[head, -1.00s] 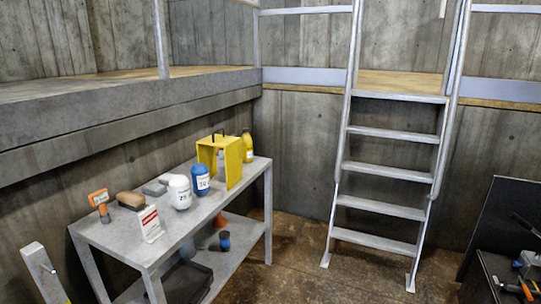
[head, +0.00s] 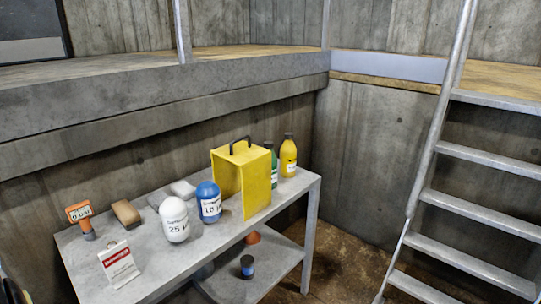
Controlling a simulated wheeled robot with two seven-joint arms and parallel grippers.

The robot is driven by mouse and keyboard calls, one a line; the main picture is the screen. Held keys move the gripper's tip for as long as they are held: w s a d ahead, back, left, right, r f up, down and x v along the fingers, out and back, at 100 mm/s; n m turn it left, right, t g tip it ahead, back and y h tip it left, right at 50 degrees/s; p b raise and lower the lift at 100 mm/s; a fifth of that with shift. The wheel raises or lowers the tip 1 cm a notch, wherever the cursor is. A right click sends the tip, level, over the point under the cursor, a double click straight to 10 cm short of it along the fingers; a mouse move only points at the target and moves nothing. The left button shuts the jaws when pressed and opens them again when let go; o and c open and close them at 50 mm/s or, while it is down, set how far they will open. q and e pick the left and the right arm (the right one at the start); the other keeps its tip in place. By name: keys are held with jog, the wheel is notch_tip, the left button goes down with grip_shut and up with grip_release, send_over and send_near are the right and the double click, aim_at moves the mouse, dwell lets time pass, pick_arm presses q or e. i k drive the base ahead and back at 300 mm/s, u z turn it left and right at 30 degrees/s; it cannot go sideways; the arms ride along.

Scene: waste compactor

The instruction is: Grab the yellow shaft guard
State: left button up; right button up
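The yellow shaft guard (head: 257,184) is a bent sheet box with a dark handle on top. It stands upright on the grey metal table (head: 211,256), towards its right end. A blue bottle (head: 209,203) stands just left of it, and a green bottle (head: 271,165) and a yellow bottle (head: 288,157) stand behind it to the right. Neither of my grippers can be made out in the head view.
A white bottle (head: 174,219), a brown block (head: 126,213), an orange gauge (head: 81,217) and a white sign (head: 118,264) share the tabletop. A lower shelf (head: 265,270) holds a dark jar (head: 247,267). A metal ladder (head: 472,208) stands right; a concrete ledge (head: 150,108) runs behind.

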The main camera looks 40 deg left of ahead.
aim_at(242, 173)
jog(key=i, duration=2.1)
jog(key=u, duration=3.2)
